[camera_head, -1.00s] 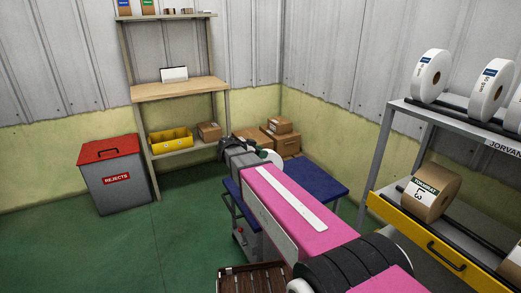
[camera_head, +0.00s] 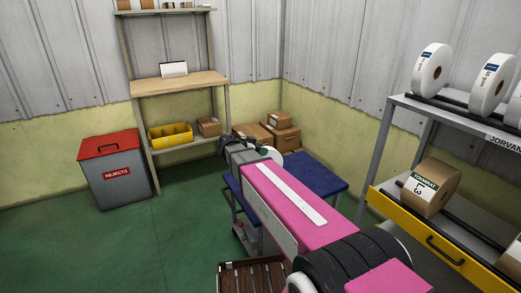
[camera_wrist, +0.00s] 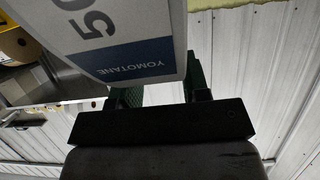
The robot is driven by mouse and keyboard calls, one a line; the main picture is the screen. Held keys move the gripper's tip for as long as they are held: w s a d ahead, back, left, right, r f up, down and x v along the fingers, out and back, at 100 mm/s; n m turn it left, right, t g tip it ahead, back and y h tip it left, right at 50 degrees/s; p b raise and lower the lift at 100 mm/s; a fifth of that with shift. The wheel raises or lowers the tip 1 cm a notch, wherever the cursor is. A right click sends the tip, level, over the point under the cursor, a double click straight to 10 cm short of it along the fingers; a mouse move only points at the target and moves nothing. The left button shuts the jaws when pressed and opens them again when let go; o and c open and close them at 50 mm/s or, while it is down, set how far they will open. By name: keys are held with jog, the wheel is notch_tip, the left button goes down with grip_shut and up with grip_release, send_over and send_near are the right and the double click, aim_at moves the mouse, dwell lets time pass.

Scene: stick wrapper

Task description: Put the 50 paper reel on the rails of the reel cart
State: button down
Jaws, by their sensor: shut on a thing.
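My gripper (camera_head: 262,151) is shut on a white paper reel (camera_head: 274,158), held out at the far end of my pink arm. In the wrist view the reel (camera_wrist: 110,30) shows a large 50 and a blue YOMOTANE label. The green fingers (camera_wrist: 165,88) are partly hidden behind it. A blue-topped cart (camera_head: 318,175) stands beyond and under my arm. My arm covers much of it. I cannot make out rails on it, nor tell for sure that it is the reel cart.
A grey rack (camera_head: 391,150) on the right holds white reels (camera_head: 431,70) above and a brown reel (camera_head: 431,188) below, with a yellow front drawer (camera_head: 400,222). A red-lidded REJECTS bin (camera_head: 116,170), a wooden shelf unit (camera_head: 180,86) and cardboard boxes (camera_head: 280,136) stand behind. Green floor at left is clear.

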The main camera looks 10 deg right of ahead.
jog(key=shift+f, duration=1)
dwell(0.4)
jog(key=c, duration=0.5)
grip_release()
jog(key=shift+a, duration=0.1)
jog(key=v, duration=1)
jog(key=shift+s+a+r, duration=0.1)
jog(key=shift+a+r, duration=0.05)
jog(key=shift+a, duration=0.15)
